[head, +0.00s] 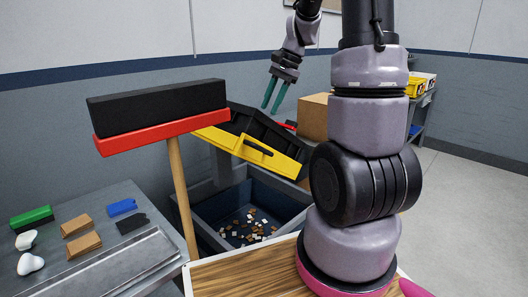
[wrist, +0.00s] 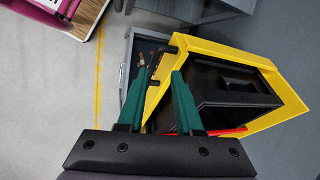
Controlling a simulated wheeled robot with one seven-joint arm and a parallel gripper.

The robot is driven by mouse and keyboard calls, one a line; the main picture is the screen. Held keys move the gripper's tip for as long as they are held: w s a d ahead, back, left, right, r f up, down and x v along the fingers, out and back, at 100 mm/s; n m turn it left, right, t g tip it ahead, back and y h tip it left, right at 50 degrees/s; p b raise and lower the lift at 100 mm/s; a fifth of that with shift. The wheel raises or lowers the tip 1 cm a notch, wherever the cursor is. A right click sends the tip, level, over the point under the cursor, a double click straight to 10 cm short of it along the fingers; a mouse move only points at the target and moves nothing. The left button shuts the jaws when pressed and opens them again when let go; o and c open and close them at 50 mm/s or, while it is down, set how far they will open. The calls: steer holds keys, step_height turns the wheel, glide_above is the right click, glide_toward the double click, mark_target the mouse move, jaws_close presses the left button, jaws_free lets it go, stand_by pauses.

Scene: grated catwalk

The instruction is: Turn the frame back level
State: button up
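The frame (head: 252,151) is yellow, with a black tray-like body (head: 262,127) set in it and a dark handle on its near side. It is tilted, sloping down to the right in the head view, above a blue-grey bin (head: 205,226). In the wrist view the yellow frame (wrist: 288,92) slants across the right half. My gripper (head: 273,94) has green fingers held apart, just above and behind the frame's black body. In the wrist view the fingers (wrist: 160,72) are open, with a yellow edge of the frame showing between them. I cannot tell whether they touch it.
The bin holds many small white and brown scraps. A broom with a red and black head (head: 160,118) stands in front at left. A grey bench (head: 100,240) carries small blocks. A cardboard box (head: 313,117) sits right of my gripper. Open floor lies at right.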

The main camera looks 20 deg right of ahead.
steer(key=m+g, duration=0.1)
steer(key=m, duration=0.1)
glide_toward(264, 150)
steer(key=w+d, duration=0.1)
steer(key=shift+y, duration=0.3)
steer(key=x, duration=1.1)
steer(key=shift+w+d, duration=0.1)
steer(key=shift+d, duration=0.05)
jaws_close()
